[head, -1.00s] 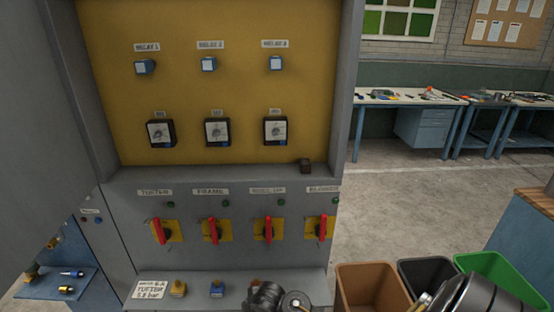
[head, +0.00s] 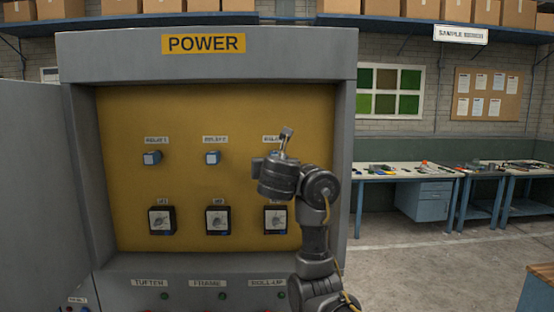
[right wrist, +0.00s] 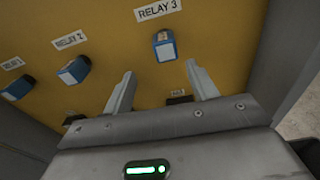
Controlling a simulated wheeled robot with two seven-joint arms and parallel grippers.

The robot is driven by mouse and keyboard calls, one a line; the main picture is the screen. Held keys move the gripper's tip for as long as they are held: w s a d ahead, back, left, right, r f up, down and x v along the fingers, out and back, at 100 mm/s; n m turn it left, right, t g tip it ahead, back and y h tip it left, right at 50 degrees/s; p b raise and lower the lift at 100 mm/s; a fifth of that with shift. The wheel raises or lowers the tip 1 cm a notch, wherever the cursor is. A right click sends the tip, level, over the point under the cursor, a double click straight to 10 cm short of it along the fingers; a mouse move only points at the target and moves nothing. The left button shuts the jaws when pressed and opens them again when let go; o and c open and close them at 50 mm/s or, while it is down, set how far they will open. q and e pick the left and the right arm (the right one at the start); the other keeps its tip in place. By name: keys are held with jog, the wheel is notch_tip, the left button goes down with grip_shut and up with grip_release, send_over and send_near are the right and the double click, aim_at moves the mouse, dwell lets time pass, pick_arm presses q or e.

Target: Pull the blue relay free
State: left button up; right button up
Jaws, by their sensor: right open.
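Three small relays with blue sides and pale front faces are on the yellow panel in the head view: relay 1 (head: 152,158), relay 2 (head: 212,157) and relay 3, which my right arm hides there. In the right wrist view relay 3 (right wrist: 165,46) sits on the panel under its label, beyond the fingertips and roughly between them. Relay 2 (right wrist: 74,71) and relay 1 (right wrist: 18,88) are to the left. My right gripper (head: 287,132) is open and empty, also seen in the right wrist view (right wrist: 160,69). My left gripper is out of view.
The grey POWER cabinet (head: 206,17) frames the panel, its side walls standing forward of it. Black dial units (head: 162,220) sit below the relays. An open grey door (head: 32,170) stands at left. A workbench (head: 405,172) is far right, with open floor before it.

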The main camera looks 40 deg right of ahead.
aim_at(276, 151)
jog(key=shift+h, duration=0.4)
jog(key=w+d, duration=0.1)
jog(key=w+d+r, duration=0.1)
jog(key=w+d, duration=0.1)
jog(key=d, duration=0.1)
jog(key=shift+w+r, duration=0.25)
jog(key=shift+w+d+r, duration=0.1)
jog(key=shift+w+d, duration=0.05)
jog(key=shift+w, duration=0.4)
jog(key=shift+w+d, duration=0.45)
jog(key=shift+d, duration=0.05)
jog(key=shift+w+d, duration=0.2)
jog(key=shift+d, duration=0.05)
jog(key=shift+w+d, duration=0.15)
jog(key=shift+w, duration=0.15)
jog(key=shift+w+d+f+p, duration=0.3)
jog(key=shift+w+d, duration=0.2)
jog(key=shift+w, duration=0.25)
